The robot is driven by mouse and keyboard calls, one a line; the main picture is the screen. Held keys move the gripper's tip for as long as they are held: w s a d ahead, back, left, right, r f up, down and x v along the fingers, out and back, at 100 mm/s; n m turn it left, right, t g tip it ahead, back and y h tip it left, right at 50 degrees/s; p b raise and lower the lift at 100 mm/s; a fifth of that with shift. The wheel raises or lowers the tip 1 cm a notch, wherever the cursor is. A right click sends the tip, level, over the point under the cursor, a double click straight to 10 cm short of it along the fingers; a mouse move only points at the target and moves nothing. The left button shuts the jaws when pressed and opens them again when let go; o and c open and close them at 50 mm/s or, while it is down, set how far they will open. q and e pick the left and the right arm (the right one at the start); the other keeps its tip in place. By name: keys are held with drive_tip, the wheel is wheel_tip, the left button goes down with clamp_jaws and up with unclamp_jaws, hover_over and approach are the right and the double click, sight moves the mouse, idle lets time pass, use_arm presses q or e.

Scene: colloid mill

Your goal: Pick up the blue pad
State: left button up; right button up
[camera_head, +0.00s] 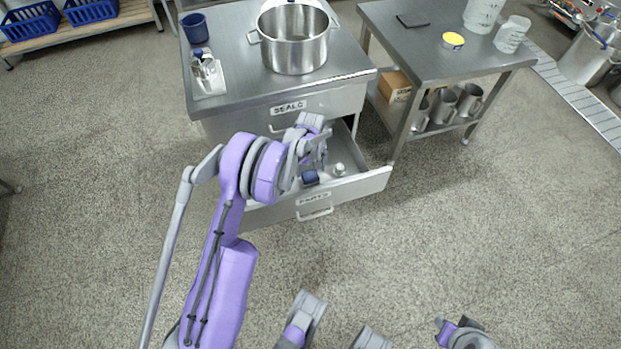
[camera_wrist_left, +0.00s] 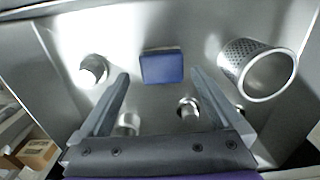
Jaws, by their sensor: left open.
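The blue pad (camera_wrist_left: 162,66) is a small dark blue block lying in the open drawer (camera_head: 345,187). In the wrist view it shows between and just beyond my left fingertips, apart from both. In the head view part of the pad (camera_head: 311,178) shows beside my left gripper (camera_head: 318,160), which partly covers the drawer's inside. My left gripper is open and empty, fingers pointing into the drawer. Part of my right arm (camera_head: 466,335) seems to show at the bottom edge of the head view; its jaws cannot be made out.
In the drawer, a perforated metal cylinder (camera_wrist_left: 262,70) lies right of the pad and a small metal part (camera_wrist_left: 93,69) left. More small fittings (camera_wrist_left: 188,108) lie nearer the gripper. A large pot (camera_head: 293,45) stands on the cabinet top. A second table (camera_head: 425,62) stands to the right.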

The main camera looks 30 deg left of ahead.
sight(310, 175)
use_arm(q)
wheel_tip(310, 175, down, 4)
drive_tip(key=shift+s+a+f+b, duration=0.1)
drive_tip(key=shift+s+f+b, duration=0.05)
drive_tip(key=shift+b, duration=0.35)
drive_tip(key=shift+c, duration=0.3)
drive_tip(key=c, duration=1.3)
drive_tip(key=shift+o, duration=0.2)
wheel_tip(310, 175, up, 10)
drive_tip(key=shift+r+p, duration=0.1)
drive_tip(key=shift+p, duration=1.05)
